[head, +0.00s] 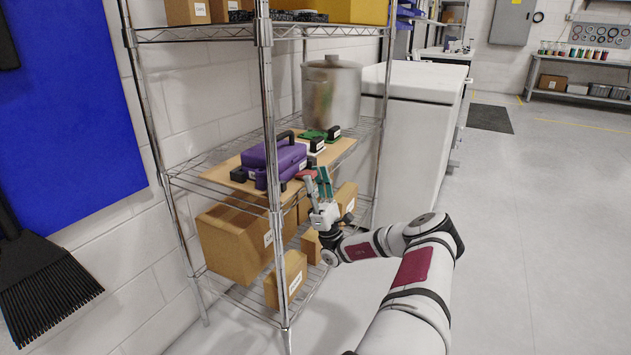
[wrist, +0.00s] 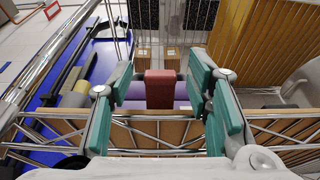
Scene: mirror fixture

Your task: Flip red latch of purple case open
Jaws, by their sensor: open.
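The purple case (head: 273,160) with a black handle lies on a wooden board on the middle shelf of a wire rack. Its red latch (head: 305,174) is at the right end of the case front, beside my fingertips. My gripper (head: 323,176) is open, its teal fingers pointing up at the shelf's front edge. In the wrist view the red latch (wrist: 160,88) appears between the two spread teal finger pairs, with a gap on each side. Part of the purple case (wrist: 183,101) shows behind it. I cannot tell whether any finger touches the latch.
A chrome rack post (head: 269,150) stands in front of the case. A green item (head: 312,134) with black grips and a metal pot (head: 331,95) sit farther back on the shelf. Cardboard boxes (head: 232,238) fill the shelf below. The floor at right is clear.

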